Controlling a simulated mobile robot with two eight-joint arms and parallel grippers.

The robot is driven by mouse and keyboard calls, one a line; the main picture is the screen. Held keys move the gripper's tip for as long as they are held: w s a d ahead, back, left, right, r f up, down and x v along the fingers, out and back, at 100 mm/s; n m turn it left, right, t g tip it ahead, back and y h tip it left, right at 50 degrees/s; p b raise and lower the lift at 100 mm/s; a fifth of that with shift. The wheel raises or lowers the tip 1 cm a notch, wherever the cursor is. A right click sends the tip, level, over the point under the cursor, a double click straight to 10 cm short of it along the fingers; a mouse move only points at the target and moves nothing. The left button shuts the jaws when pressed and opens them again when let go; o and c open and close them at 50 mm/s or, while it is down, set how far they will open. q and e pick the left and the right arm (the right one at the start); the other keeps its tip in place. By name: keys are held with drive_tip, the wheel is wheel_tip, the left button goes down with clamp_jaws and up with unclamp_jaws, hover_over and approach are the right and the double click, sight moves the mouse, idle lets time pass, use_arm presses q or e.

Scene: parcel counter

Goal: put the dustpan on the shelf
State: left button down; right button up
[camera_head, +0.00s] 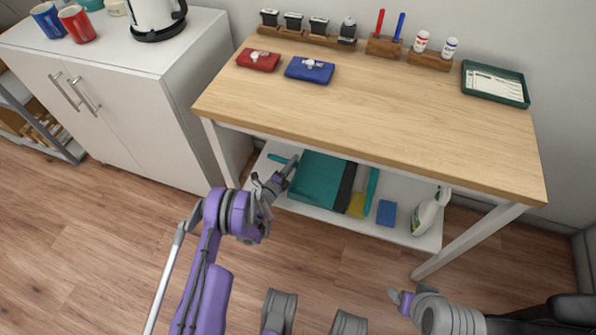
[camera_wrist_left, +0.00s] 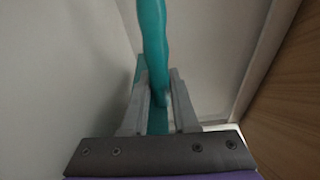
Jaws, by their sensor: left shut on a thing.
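The teal dustpan (camera_head: 317,180) is at the lower shelf (camera_head: 405,238) under the wooden table, with its black lip toward the right. I cannot tell whether it rests on the shelf or is held just above it. My left gripper (camera_head: 283,174) reaches in at the shelf's left end and is shut on the dustpan's handle. In the left wrist view the teal handle (camera_wrist_left: 153,45) runs between the two fingers (camera_wrist_left: 157,98). My right gripper (camera_head: 399,298) is low at the right, away from the shelf, and its jaws do not show clearly.
On the shelf right of the dustpan are a yellow sponge (camera_head: 356,205), a teal strip (camera_head: 371,190), a blue block (camera_head: 386,212) and a spray bottle (camera_head: 428,213). The tabletop (camera_head: 390,115) overhangs the shelf. A white cabinet (camera_head: 130,100) stands at the left.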

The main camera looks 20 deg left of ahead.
use_arm(q)
wheel_tip(320, 180, down, 5)
drive_tip(key=shift+r+b, duration=0.1)
drive_tip(key=shift+b, duration=0.55)
drive_tip(key=c, duration=0.7)
unclamp_jaws()
